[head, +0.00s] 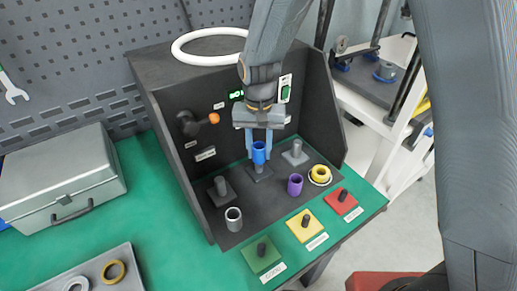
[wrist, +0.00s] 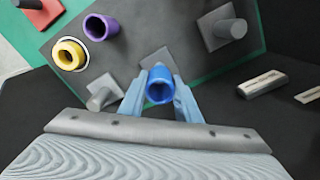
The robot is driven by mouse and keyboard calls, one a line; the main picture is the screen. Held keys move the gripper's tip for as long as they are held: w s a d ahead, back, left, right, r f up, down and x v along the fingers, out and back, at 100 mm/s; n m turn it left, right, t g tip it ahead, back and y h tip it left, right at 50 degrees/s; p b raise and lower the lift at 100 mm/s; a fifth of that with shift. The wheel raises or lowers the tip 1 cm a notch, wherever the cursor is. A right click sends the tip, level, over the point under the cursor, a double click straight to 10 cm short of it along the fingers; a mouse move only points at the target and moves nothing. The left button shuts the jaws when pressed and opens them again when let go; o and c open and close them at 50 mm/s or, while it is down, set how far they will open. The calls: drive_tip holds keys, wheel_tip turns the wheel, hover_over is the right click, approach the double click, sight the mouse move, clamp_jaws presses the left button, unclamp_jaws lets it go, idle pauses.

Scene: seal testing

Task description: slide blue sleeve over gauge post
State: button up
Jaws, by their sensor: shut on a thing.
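My gripper (head: 259,156) is shut on the blue sleeve (head: 259,151), one finger on each side of it. The sleeve is upright, its open top towards the wrist camera (wrist: 160,85). It is in line with the middle grey post, whose square base (head: 260,175) shows just below. The base's edge also shows beyond the sleeve in the wrist view (wrist: 155,57). The sleeve and fingers hide most of this post, and I cannot tell whether the sleeve's lower end is around it or just above it.
Grey posts stand to the left (head: 221,187) and right (head: 295,153). A grey sleeve (head: 233,219), a purple sleeve (head: 295,185) and a yellow ring (head: 320,174) stand in front. Dark side walls enclose the station, with an orange-tipped knob (head: 213,118) on its back panel.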

drive_tip(key=shift+f, duration=0.1)
drive_tip(key=shift+f, duration=0.25)
drive_tip(key=o, duration=1.3)
drive_tip(key=shift+r, duration=0.1)
drive_tip(key=shift+r+p, duration=1.9)
drive_tip(key=shift+r, duration=0.5)
